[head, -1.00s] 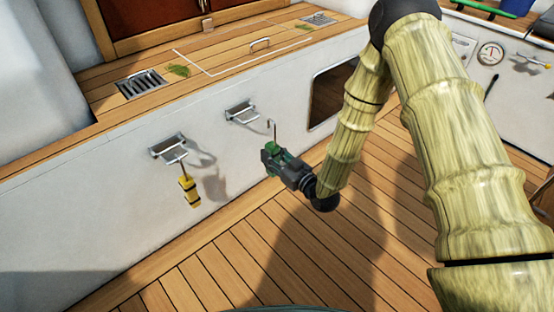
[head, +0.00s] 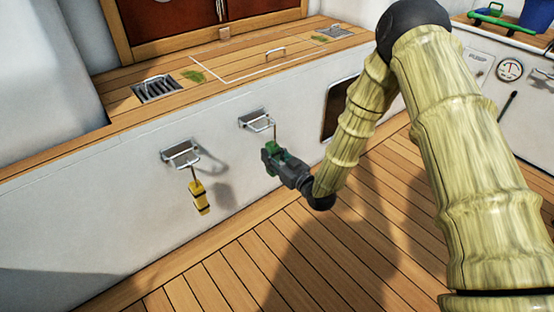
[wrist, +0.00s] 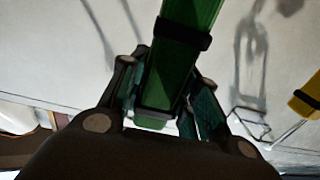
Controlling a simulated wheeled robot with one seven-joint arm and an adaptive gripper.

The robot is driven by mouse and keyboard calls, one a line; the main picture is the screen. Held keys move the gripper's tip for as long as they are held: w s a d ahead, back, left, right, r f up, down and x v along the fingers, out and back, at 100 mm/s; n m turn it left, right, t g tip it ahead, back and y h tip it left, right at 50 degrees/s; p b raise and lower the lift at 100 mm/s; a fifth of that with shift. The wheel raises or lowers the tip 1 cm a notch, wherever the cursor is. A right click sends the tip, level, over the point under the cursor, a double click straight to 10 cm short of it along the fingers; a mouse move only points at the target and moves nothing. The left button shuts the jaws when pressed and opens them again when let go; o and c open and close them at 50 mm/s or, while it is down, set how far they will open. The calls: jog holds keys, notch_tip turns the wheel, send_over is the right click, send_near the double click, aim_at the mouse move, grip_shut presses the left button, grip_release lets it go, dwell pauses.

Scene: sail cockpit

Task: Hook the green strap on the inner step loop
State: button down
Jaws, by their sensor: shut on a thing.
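My gripper (head: 271,157) is shut on the green strap (wrist: 190,30), whose green body (head: 274,149) also shows in the head view. The strap is held upright, with its thin metal hook (head: 275,130) pointing up. The hook's top is at the right end of the right step loop (head: 258,122), a metal bracket on the white wall. I cannot tell whether it touches or has passed over the bar. The left step loop (head: 181,155) has a yellow strap (head: 199,197) hanging from it by its hook. The yellow strap also shows at the right of the wrist view (wrist: 307,100).
The white cockpit wall (head: 100,200) stands right behind the loops. Above it is a wooden seat with a drain grate (head: 157,88) and a small handle (head: 275,52). A dark opening (head: 335,105) lies right of the loops. The plank floor (head: 235,260) below is clear.

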jog(key=shift+w+a+f+b, duration=0.6)
jog(key=shift+w+f, duration=0.15)
jog(key=shift+f, duration=0.15)
jog(key=shift+w+a+f+b, duration=0.45)
jog(key=shift+w+f+b, duration=0.15)
jog(key=shift+w+f, duration=0.2)
jog(key=shift+f, duration=0.1)
jog(key=c, duration=1)
grip_release()
jog(key=shift+o, duration=0.2)
jog(key=shift+s, duration=0.1)
jog(key=v, duration=1.2)
